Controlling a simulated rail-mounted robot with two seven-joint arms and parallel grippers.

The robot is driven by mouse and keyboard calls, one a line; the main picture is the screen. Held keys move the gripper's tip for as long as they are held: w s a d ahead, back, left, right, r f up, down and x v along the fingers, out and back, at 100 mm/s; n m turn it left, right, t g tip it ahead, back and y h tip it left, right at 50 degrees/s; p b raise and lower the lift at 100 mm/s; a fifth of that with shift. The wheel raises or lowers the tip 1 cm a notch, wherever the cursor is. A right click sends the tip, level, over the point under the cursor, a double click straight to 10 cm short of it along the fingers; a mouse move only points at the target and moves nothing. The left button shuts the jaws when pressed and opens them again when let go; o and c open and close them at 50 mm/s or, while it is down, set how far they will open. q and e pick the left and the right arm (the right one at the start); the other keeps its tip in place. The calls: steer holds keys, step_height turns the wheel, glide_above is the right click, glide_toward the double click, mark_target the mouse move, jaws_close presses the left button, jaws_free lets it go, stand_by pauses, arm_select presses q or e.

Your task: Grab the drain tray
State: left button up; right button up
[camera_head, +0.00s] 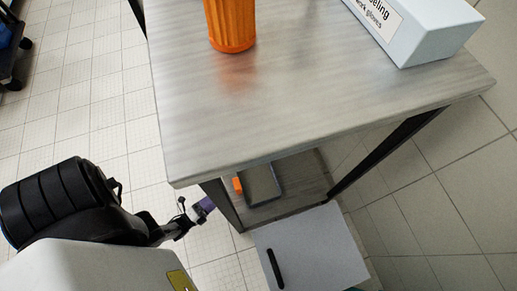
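I cannot clearly identify the drain tray. A dark, flat, tray-like thing (261,184) with a pale edge lies on the lower shelf under the table, partly hidden by the tabletop. My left gripper (200,210) is small in view beside the table's near leg, to the left of and below the dark thing. It looks apart from that thing. A purple part shows at its tip, and I cannot tell whether its fingers are open or shut. My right gripper is not in view.
The grey tabletop (300,100) overhangs the lower shelf (300,176). On top stand an orange ribbed container (231,25) and a glove box (425,35). An orange item (238,184) sits beside the dark thing. A pale panel with a black handle (315,245) is in front.

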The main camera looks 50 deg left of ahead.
arm_select(q)
steer(key=w, duration=1.3)
steer(key=shift+a+r, duration=0.1)
steer(key=shift+a, duration=0.3)
steer(key=shift+s, duration=0.3)
steer(key=shift+c, duration=0.8)
steer(key=c, duration=0.7)
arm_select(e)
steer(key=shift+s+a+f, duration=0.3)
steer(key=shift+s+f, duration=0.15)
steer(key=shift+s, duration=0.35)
arm_select(q)
steer(key=shift+w+r, duration=0.1)
steer(key=shift+r, duration=0.05)
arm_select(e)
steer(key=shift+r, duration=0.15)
